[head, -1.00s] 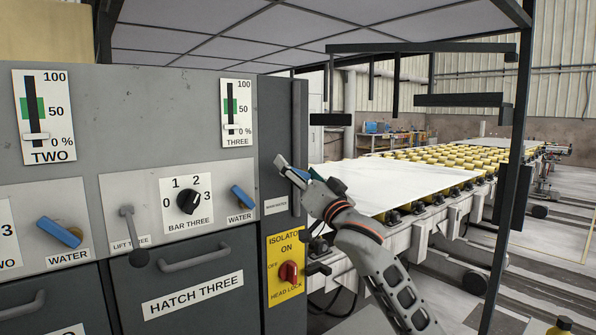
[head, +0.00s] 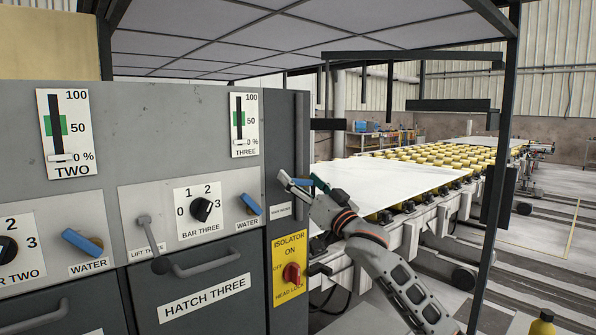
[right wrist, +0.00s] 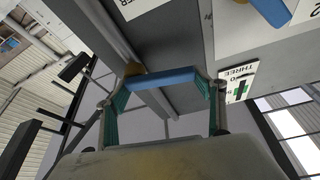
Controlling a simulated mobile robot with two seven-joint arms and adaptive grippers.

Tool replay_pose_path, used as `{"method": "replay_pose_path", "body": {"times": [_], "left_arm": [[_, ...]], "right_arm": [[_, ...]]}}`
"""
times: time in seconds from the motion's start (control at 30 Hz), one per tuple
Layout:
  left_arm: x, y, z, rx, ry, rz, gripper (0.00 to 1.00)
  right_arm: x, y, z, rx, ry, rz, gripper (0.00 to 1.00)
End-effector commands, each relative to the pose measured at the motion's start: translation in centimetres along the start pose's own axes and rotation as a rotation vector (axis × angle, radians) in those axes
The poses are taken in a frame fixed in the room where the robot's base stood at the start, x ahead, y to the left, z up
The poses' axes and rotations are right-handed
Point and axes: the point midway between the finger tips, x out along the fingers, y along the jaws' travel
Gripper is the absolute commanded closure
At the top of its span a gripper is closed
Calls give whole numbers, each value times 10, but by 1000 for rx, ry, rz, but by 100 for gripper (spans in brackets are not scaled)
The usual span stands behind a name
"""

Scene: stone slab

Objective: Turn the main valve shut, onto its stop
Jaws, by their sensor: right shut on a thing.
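The main valve's blue handle (head: 303,182) is at the right edge of the grey cabinet, above a small label reading MAIN WATER (head: 280,211). My right gripper (head: 303,186) is shut on this handle. In the right wrist view the blue handle (right wrist: 160,82) lies across between the two green-padded fingers. A brass-coloured part (right wrist: 134,69) shows behind it, at a grey pipe (right wrist: 112,38). The valve's stop cannot be made out. My left gripper is not in view.
The cabinet front carries other blue WATER levers (head: 83,242) (head: 251,204), a lift lever (head: 151,240), a BAR THREE knob (head: 202,209) and a red isolator knob (head: 291,273). A white slab (head: 385,180) lies on the yellow roller line behind my right arm.

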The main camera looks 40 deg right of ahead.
Motion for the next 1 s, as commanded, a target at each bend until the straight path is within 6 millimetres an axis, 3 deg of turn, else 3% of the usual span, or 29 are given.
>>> {"method": "replay_pose_path", "body": {"times": [0.03, 0.2, 0.63, 0.67, 0.7, 1.0], "left_arm": [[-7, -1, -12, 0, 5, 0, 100], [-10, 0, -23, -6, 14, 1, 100], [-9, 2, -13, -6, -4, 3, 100], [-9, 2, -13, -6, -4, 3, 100], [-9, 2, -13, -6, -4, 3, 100], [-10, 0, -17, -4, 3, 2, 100]], "right_arm": [[0, -6, 2, -15, -8, -19, 70], [-3, -5, 10, -149, -7, -75, 70], [-5, -6, 15, -200, -7, -95, 70], [-5, -6, 15, -200, -7, -95, 24], [-5, -5, 15, -200, -7, -95, 16], [-4, -4, 11, -202, -1, -92, 16]]}}
